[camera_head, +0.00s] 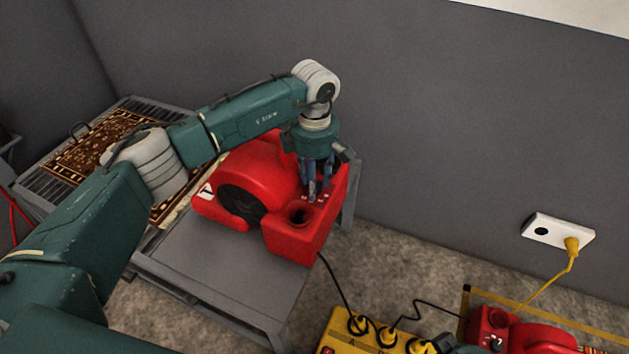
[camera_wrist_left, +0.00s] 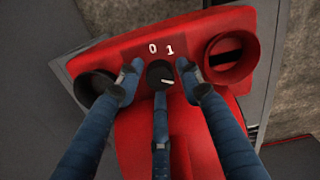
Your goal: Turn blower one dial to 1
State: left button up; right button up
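The red blower (camera_head: 265,165) stands on a grey metal table, with a white label on its side; I cannot read the label surely. In the left wrist view its black dial (camera_wrist_left: 159,72) sits below the white marks 0 and 1 (camera_wrist_left: 161,49). A short white mark shows on the dial's lower right. My left gripper (camera_head: 318,197) points down over the blower's dial end. In the left wrist view its three blue fingers (camera_wrist_left: 160,76) surround the dial, with narrow gaps at the left and right tips. The dial is hidden in the head view. My right gripper is not in view.
Round openings (camera_wrist_left: 231,57) flank the dial. A patterned rug (camera_head: 95,150) lies on a slatted rack at left. A yellow power box (camera_head: 345,335) with plugs and cables, another red blower (camera_head: 540,338) and a wall socket (camera_head: 557,231) are at right. The grey table (camera_head: 220,265) has bare room in front.

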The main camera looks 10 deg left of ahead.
pick_arm(q)
jog(key=shift+c, duration=0.2)
jog(key=c, duration=0.8)
jog(key=shift+c, duration=0.2)
jog(key=shift+r+n, duration=0.1)
jog(key=shift+n, duration=0.3)
jog(key=n+p, duration=0.3)
jog(key=n, duration=0.4)
jog(key=n+p, duration=0.2)
jog(key=n, duration=0.4)
jog(key=shift+n+p, duration=0.35)
jog(key=shift+n, duration=0.75)
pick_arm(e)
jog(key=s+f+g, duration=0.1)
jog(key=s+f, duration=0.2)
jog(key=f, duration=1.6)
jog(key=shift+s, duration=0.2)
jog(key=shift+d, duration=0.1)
